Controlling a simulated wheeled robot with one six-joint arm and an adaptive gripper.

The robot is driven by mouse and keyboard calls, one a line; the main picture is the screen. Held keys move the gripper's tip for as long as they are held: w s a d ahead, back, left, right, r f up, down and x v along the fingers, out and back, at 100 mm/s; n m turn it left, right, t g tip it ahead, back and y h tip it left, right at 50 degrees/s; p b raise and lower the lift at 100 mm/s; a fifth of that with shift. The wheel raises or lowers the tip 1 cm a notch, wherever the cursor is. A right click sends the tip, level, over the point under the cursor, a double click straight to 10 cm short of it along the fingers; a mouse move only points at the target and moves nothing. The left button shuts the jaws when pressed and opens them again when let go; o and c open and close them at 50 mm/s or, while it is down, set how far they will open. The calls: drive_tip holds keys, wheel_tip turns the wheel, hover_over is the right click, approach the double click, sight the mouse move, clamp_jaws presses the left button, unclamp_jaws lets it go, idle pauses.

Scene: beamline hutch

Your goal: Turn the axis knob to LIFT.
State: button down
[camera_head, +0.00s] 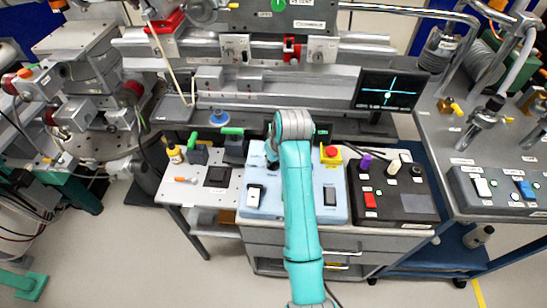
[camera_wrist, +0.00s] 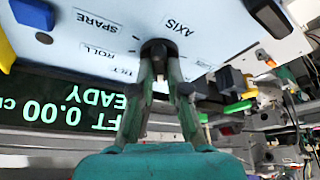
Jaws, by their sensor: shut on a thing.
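The axis knob (camera_wrist: 155,46) is dark and sits on a light blue panel (camera_wrist: 75,52), next to the printed word AXIS. My gripper (camera_wrist: 158,62) is shut on it, with one finger on each side in the wrist view. SPARE, ROLL and a partly hidden short label are printed around the knob. The knob's pointer is hidden, so its setting cannot be read from it. A dark display (camera_wrist: 60,103) shows green text, cut off, reading "FT 0.00" and "EADY". In the head view the same blue panel (camera_head: 337,212) shows, but my arm hides the knob and gripper.
A red button on a yellow base (camera_head: 330,153) stands at the panel's upper right. A black control box (camera_head: 405,207) lies to the right. Green-handled parts (camera_head: 232,132) stand to the left. A monitor (camera_head: 391,90) stands behind.

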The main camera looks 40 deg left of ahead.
drive_tip(key=shift+m+t+h, duration=0.3)
drive_tip(key=shift+m+t, duration=0.1)
drive_tip(key=shift+m, duration=0.7)
drive_tip(key=c, duration=1.2)
unclamp_jaws()
drive_tip(key=shift+o, duration=0.2)
drive_tip(key=v, duration=1.2)
